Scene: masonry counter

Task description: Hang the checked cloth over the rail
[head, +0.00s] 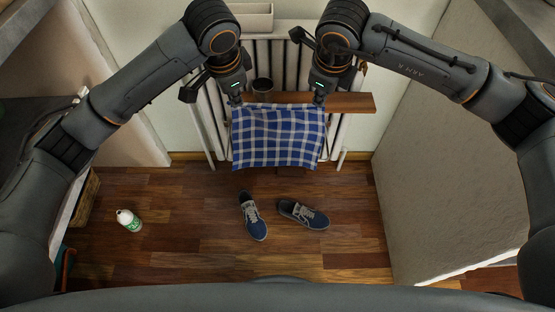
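The blue-and-white checked cloth (277,138) hangs spread out below both my grippers, its lower edge above the floor. My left gripper (236,99) is at its upper left corner and appears shut on it. My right gripper (318,99) is at its upper right corner and appears shut on it too. The fingertips are small and partly dark. Behind the cloth stands a white slatted frame (206,125) against the wall, with a brown wooden board (349,103) across it. The cloth hides much of both. I cannot make out a separate rail, nor whether the cloth touches the board.
A dark cup (262,85) stands on the board behind the cloth, between my grippers. A pale box (252,16) is higher at the back. Two blue shoes (252,216) (304,214) and a white-green bottle (129,220) are on the wooden floor. A pale masonry block (440,170) bounds the right.

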